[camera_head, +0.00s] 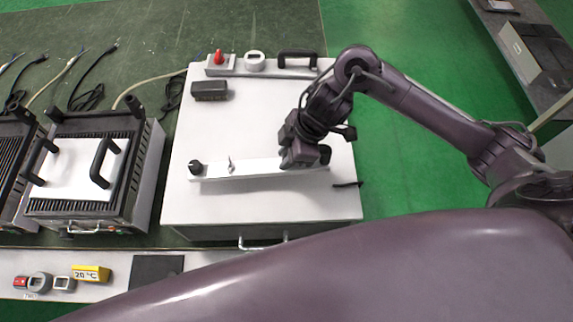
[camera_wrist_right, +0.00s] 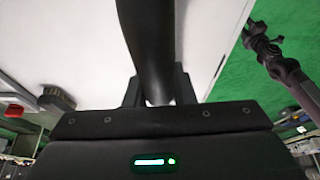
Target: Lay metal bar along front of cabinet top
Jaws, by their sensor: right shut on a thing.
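The metal bar (camera_head: 258,168) is a long pale strip with a black knob at its left end and a small toggle beside it. It lies crosswise over the front half of the white cabinet top (camera_head: 255,208), roughly parallel to the front edge; I cannot tell whether it touches the top. My right gripper (camera_head: 300,157) is at the bar's right end and hides part of it. In the right wrist view my right gripper (camera_wrist_right: 158,92) is shut on a black handle (camera_wrist_right: 150,45). My left gripper is not in view.
A second panel (camera_head: 238,68) with red knob, gauge and black handle lies along the cabinet's back edge. A black box (camera_head: 209,90) sits front-left of it. Grills (camera_head: 80,205) stand left. A lower shelf (camera_head: 110,261) holds a yellow display (camera_head: 90,273) and small parts.

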